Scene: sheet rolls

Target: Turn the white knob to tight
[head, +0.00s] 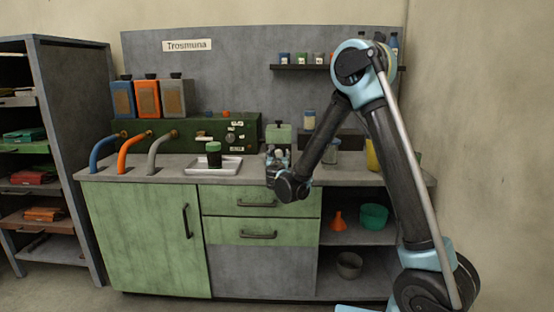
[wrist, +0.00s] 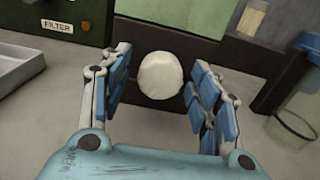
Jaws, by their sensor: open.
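The white knob (wrist: 160,75) is round and pale, on the dark front of a small green unit (wrist: 188,14). In the head view this green unit (head: 278,134) stands on the counter, with its lower front hidden by my gripper (head: 278,160). In the wrist view my gripper (wrist: 163,84) is open, with one blue-padded finger on each side of the knob. Gaps show between the knob and both fingers. Any tight mark or pointer on the knob cannot be made out.
A green panel box (head: 190,132) with small dials and labels stands left of the unit. A white tray (head: 228,166) with a dark green jar (head: 213,154) lies on the counter. A clear jar (wrist: 295,107) stands close on the right in the wrist view.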

